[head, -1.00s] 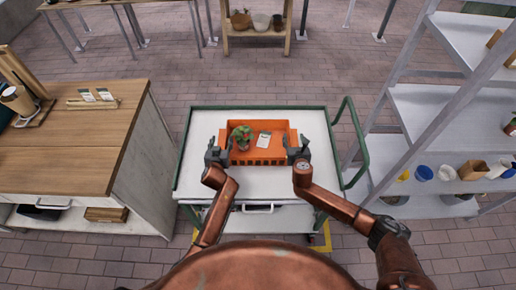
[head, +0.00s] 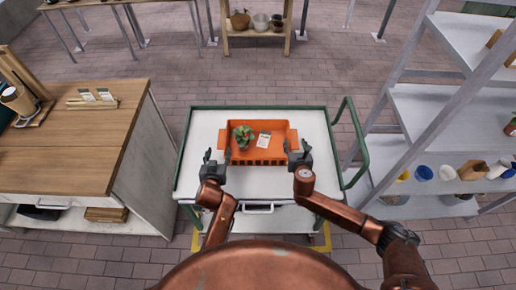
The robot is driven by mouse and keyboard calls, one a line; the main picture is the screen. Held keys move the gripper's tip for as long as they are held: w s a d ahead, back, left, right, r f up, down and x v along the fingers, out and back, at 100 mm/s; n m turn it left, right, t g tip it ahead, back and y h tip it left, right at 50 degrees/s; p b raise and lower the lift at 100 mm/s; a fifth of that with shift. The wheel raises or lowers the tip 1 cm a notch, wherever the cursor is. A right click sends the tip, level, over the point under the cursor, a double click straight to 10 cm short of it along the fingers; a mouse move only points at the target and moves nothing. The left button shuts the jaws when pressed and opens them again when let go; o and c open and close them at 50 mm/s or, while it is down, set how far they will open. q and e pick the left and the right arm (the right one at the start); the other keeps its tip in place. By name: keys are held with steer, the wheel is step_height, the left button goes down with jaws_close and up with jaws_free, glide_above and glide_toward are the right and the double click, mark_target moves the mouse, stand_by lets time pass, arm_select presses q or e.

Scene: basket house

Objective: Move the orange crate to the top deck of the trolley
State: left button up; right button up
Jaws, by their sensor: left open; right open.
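The orange crate (head: 280,157) rests on the white top deck (head: 202,140) of the green-framed trolley (head: 327,128). It holds a small potted plant with red blooms (head: 243,136) and a white card (head: 264,140). My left gripper (head: 216,160) is open and empty at the crate's near left corner, slightly apart from it. My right gripper (head: 296,150) is open and empty by the near right corner; I cannot tell whether it touches the crate.
A wooden-topped counter (head: 70,150) stands to the left. A grey metal shelf unit (head: 430,110) with pots stands close on the right. The trolley's green handle (head: 357,140) rises at its right end. Deck space is clear around the crate.

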steer(key=v, duration=0.7)
steer(key=shift+s, duration=0.3)
